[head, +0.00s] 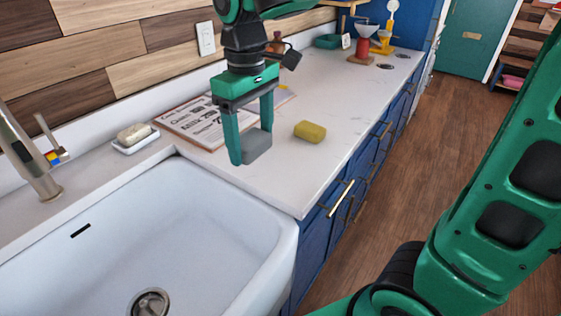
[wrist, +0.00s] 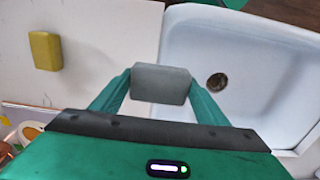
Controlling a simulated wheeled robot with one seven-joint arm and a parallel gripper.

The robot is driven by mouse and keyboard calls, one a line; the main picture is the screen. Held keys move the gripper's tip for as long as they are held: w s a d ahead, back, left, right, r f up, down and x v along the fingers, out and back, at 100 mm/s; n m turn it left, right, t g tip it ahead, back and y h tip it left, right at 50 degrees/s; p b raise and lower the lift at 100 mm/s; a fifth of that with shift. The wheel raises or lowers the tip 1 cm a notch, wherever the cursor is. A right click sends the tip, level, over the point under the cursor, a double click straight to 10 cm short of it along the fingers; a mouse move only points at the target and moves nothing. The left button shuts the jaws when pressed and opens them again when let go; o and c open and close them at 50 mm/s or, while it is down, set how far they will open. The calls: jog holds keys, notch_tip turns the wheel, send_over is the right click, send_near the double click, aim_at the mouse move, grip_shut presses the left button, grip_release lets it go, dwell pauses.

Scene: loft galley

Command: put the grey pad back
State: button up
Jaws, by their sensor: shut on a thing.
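My gripper (head: 248,142) is shut on the grey pad (head: 257,145), a small grey block. It holds the pad over the counter close to the sink's corner; I cannot tell exactly how high. In the wrist view, the grey pad (wrist: 161,84) sits between the two green fingers of my gripper (wrist: 160,88), beside the sink edge. A soap dish (head: 136,141) with a pale bar on it stands on the counter behind the sink, left of my gripper in the head view.
The white sink (head: 275,232) is at front left. A yellow sponge (head: 309,131) lies on the counter (head: 340,105) right of the pad; it also shows in the wrist view (wrist: 45,51). A printed board (head: 195,122) lies by the wall. A tap (head: 28,160) stands at left.

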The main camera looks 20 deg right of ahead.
send_over(279, 163)
notch_tip(279, 163, down, 7)
jog(key=shift+f, duration=2)
jog(key=shift+f, duration=0.1)
jog(key=o, duration=1)
